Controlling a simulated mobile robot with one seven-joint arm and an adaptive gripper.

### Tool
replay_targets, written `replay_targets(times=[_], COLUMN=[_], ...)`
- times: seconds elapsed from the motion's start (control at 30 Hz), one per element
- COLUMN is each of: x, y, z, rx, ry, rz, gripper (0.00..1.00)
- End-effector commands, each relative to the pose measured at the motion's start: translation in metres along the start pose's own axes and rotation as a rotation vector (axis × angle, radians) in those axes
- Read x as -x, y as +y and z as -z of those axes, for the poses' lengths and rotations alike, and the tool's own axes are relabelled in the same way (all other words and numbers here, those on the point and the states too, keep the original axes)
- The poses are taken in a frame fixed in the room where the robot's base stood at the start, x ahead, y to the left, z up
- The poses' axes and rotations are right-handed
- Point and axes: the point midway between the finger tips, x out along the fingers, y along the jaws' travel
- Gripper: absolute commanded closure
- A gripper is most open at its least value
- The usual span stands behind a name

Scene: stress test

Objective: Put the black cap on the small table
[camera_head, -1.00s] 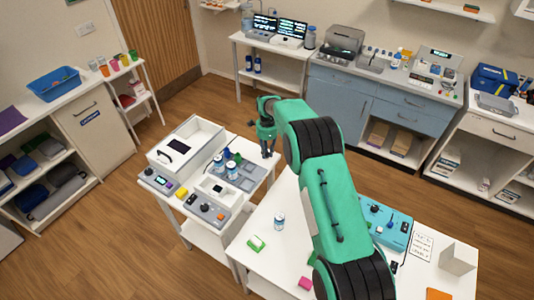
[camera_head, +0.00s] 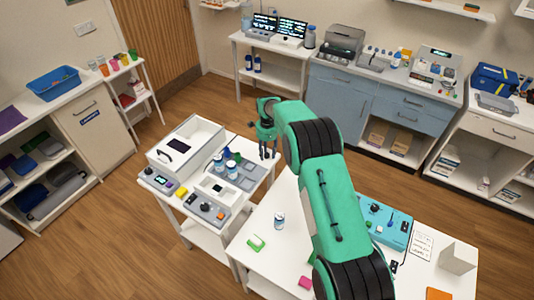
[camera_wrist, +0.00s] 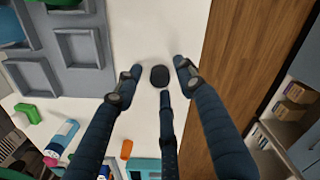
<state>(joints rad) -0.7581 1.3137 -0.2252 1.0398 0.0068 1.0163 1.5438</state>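The black cap (camera_wrist: 159,76) is a small dark disc on a white surface in the wrist view. My gripper (camera_wrist: 158,80) has its dark fingers spread, with the cap between their tips. I see no finger clearly closed on the cap. In the head view my gripper (camera_head: 268,154) points down over the right end of the small white table (camera_head: 256,185), beside the grey compartment tray. The cap cannot be made out there. Which table the task calls small is not certain.
The grey compartment tray (camera_wrist: 80,48) lies left of my fingers. A white open box (camera_head: 185,145) and control panels stand on the same table. A larger white table (camera_head: 262,222) in front holds a bottle (camera_head: 280,220), a green block and a teal device (camera_head: 388,222).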

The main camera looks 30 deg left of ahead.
Motion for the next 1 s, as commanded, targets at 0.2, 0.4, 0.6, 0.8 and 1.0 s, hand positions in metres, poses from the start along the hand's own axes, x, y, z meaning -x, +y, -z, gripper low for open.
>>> replay_targets(times=[0.2, 0.4, 0.6, 0.8, 1.0], x=[0.008, 0.028, 0.059, 0.091, 0.114], y=[-0.001, -0.001, -0.001, -0.001, -0.001], z=[0.0, 0.0, 0.0, 0.0, 0.0], rx=[0.0, 0.0, 0.0, 0.0, 0.0], ry=[0.0, 0.0, 0.0, 0.0, 0.0], rz=[0.002, 0.003, 0.003, 0.002, 0.002], gripper=[0.61, 0.61, 0.61, 0.61, 0.61])
